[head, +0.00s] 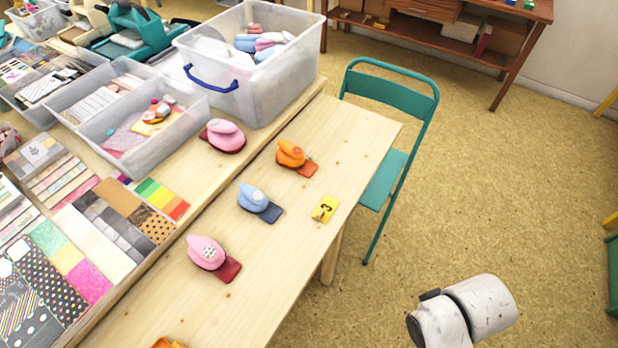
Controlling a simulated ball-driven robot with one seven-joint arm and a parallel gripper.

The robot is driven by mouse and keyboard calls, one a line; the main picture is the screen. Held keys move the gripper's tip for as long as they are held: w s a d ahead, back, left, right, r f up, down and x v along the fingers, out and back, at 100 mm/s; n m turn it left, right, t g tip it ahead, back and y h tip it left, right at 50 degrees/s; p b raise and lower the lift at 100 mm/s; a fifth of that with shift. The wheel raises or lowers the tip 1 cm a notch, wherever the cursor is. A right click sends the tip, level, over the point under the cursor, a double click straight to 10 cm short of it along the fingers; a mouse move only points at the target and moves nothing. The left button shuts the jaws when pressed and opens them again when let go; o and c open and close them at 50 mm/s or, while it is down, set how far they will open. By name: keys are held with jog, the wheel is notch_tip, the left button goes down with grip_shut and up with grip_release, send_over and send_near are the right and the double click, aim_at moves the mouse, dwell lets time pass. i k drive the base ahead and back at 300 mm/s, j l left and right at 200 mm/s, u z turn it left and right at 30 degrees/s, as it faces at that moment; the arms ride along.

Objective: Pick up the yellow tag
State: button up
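The yellow tag (325,209) lies on the wooden table (352,150), close to its right edge. It is small and flat and bears a dark "3". A white and grey part of my arm shows at the bottom right, over the floor and apart from the table. My gripper's fingers are not in view, so nothing shows of what they hold. Nothing covers the tag.
Left of the tag sit a blue punch (252,197), an orange punch (291,155) and a pink punch (207,252). A green folding chair (391,178) stands against the table's far right side. The floor right of the table is mostly clear.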

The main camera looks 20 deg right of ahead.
aim_at(324, 210)
jog(key=i+j, duration=0.2)
jog(key=j, duration=0.15)
jog(key=i+j, duration=0.4)
jog(key=j, duration=0.25)
